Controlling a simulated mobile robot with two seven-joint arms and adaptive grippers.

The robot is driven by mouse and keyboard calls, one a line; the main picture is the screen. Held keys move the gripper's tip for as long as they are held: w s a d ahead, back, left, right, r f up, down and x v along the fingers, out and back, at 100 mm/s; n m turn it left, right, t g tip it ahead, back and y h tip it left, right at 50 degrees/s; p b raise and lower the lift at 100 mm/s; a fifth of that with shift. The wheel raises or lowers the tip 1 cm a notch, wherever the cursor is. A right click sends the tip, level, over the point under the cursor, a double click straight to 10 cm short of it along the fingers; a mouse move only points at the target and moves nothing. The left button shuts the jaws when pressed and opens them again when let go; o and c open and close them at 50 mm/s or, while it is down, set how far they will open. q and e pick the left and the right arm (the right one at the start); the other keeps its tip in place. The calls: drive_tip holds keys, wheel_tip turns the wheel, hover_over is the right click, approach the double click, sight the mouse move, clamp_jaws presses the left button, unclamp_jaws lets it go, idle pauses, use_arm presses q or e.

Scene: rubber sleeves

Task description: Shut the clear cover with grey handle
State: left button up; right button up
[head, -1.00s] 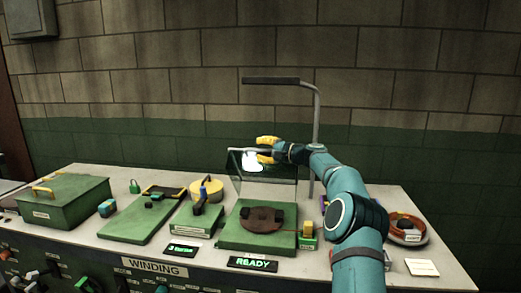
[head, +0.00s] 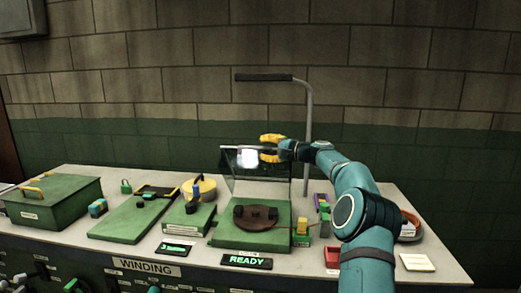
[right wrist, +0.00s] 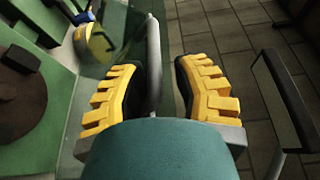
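The clear cover (head: 237,186) stands open, raised at the back of the green base with a brown disc (head: 256,217). Its clear panel shows a bright reflection. In the right wrist view, the grey handle bar (right wrist: 153,60) runs between the yellow fingers of my right gripper (right wrist: 160,93), nearer the left finger, with a gap to the right one. In the head view, my right gripper (head: 268,148) is at the cover's top edge, its fingers apart. Whether a finger touches the bar I cannot tell. My left gripper is not in view.
A grey post with a dark arm (head: 263,77) rises behind the cover; the dark arm also shows in the right wrist view (right wrist: 285,100). A yellow round tin (head: 207,188) and green fixtures stand left. A red tray (head: 332,257) and a multicoloured stack (head: 322,208) are right.

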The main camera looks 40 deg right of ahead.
drive_tip(key=shift+v, duration=2.25)
drive_tip(key=shift+f, duration=0.15)
